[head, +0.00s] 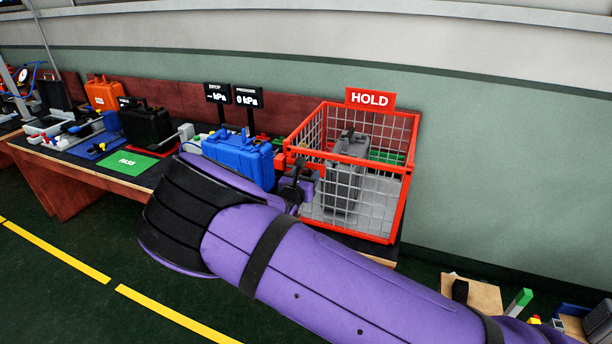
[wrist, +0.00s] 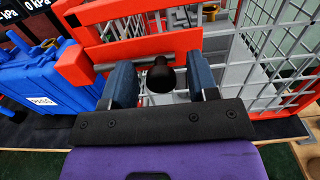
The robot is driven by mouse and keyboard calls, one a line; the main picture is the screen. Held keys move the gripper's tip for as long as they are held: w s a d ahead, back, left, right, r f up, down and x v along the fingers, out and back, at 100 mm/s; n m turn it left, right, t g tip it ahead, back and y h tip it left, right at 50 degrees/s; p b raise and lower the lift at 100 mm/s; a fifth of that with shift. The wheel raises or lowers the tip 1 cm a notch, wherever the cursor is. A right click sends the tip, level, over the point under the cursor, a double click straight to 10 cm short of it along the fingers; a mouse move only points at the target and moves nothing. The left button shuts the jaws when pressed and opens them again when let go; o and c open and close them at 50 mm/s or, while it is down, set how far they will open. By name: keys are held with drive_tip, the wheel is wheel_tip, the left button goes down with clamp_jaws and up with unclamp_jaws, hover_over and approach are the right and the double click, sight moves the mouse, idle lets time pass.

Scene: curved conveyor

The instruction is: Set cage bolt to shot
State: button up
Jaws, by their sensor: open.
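The red wire cage (head: 408,190) under the HOLD sign (head: 370,99) stands at the right end of the bench, with a grey case (head: 345,165) inside. In the wrist view, the cage's red frame (wrist: 140,48) carries a grey bolt rod (wrist: 108,67) with a black round knob (wrist: 161,76). My gripper (wrist: 163,85) is open, with one blue-grey finger on each side of the knob. Gaps seem to show between the knob and the fingers. In the head view my gripper (head: 300,185) is at the cage's front left corner, and my arm partly hides the bolt.
A blue case (head: 238,155) stands just left of the cage; it also shows in the wrist view (wrist: 50,85). Two pressure displays (head: 232,94) stand behind it. A green PASS mat (head: 128,164), a black case (head: 146,125) and an orange case (head: 104,94) are further left. The floor in front is clear.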

drive_tip(key=shift+w, duration=0.1)
drive_tip(key=shift+c, duration=0.5)
clamp_jaws()
drive_tip(key=shift+w+a, duration=0.35)
drive_tip(key=shift+a, duration=0.55)
drive_tip(key=shift+w+a, duration=0.3)
drive_tip(key=shift+a, duration=0.6)
drive_tip(key=shift+o, duration=0.5)
unclamp_jaws()
drive_tip(key=v, duration=1)
drive_tip(key=shift+s+a, duration=0.2)
drive_tip(key=shift+s, duration=0.15)
